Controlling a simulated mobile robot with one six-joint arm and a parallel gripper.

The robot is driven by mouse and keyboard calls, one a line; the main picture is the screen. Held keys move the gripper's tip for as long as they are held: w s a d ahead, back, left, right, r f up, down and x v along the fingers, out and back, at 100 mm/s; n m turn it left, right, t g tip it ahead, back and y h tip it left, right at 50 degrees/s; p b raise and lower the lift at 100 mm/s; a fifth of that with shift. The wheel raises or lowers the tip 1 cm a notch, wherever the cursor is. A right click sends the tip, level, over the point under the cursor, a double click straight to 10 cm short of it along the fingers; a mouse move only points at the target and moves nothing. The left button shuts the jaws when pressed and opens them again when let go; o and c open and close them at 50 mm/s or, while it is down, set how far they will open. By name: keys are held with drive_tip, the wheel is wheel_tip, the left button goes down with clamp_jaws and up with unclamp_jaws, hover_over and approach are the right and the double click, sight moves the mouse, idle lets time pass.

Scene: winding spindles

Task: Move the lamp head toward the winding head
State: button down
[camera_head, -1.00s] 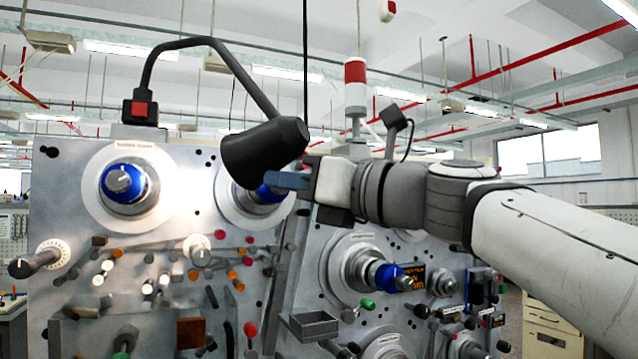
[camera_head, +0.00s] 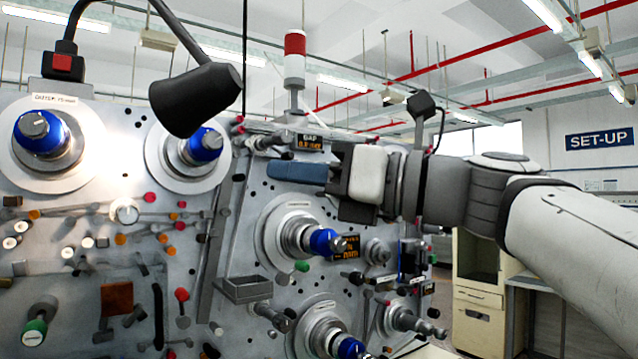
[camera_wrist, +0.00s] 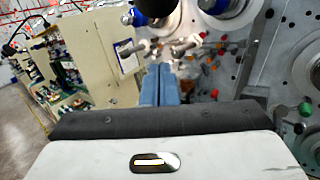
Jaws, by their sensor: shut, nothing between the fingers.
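The black lamp head (camera_head: 197,99) hangs tilted on a bent black arm (camera_head: 168,22) in the head view, in front of the machine's upper part. Behind its lower edge is a blue-capped winding spindle (camera_head: 203,147) on a round plate. Another blue-capped spindle (camera_head: 40,133) is at the upper left. Which of these is the winding head, I cannot tell. My gripper (camera_head: 272,170) is shut and empty, right of and below the lamp head, with a clear gap in the picture. Its blue fingers (camera_wrist: 159,84) lie together in the wrist view.
The grey panel carries several pegs and knobs. Right of my fingers' lower side, a spindle (camera_head: 327,241) juts out. A small grey tray (camera_head: 246,289) sits below. A red-white signal light (camera_head: 295,55) stands behind. A cream cabinet (camera_head: 480,320) is at the right.

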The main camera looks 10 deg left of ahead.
sight(197, 91)
wheel_tip(197, 91, down, 21)
drive_tip(key=w+a+n+h+p, duration=0.1)
drive_tip(key=w+a+n+h, duration=0.15)
drive_tip(key=n+h, duration=0.9)
drive_tip(key=w+d+r+n+t+h+p, duration=0.1)
drive_tip(key=w+r+n+t+h, duration=0.35)
drive_tip(key=r+t+h, duration=0.35)
drive_tip(key=a+r+n+t+h, duration=0.2)
drive_tip(key=a+r+n+t, duration=0.25)
drive_tip(key=r, duration=0.35)
drive_tip(key=s+a+r+n+t+y+p, duration=0.1)
drive_tip(key=s+a+r+n+t+y, duration=0.3)
drive_tip(key=s+r, duration=0.35)
drive_tip(key=s+a+r+n+t+y+p, duration=0.1)
drive_tip(key=s+a+r+n+t+y, duration=0.15)
drive_tip(key=s+a+r+t, duration=0.45)
drive_tip(key=w+r+g+p, duration=0.1)
drive_tip(key=w+r+p, duration=0.5)
drive_tip(key=r, duration=0.1)
drive_tip(key=shift+n, duration=0.4)
drive_tip(key=shift+w+d+f+p, duration=0.1)
drive_tip(key=shift+w+f, duration=0.2)
drive_tip(key=shift+f, duration=0.35)
drive_tip(key=shift+w+d+f+p, duration=0.15)
drive_tip(key=shift+w+f, duration=0.2)
drive_tip(key=shift+f, duration=0.35)
drive_tip(key=shift+w+d+f+p, duration=0.1)
drive_tip(key=shift+w+f, duration=0.2)
drive_tip(key=shift+f, duration=0.35)
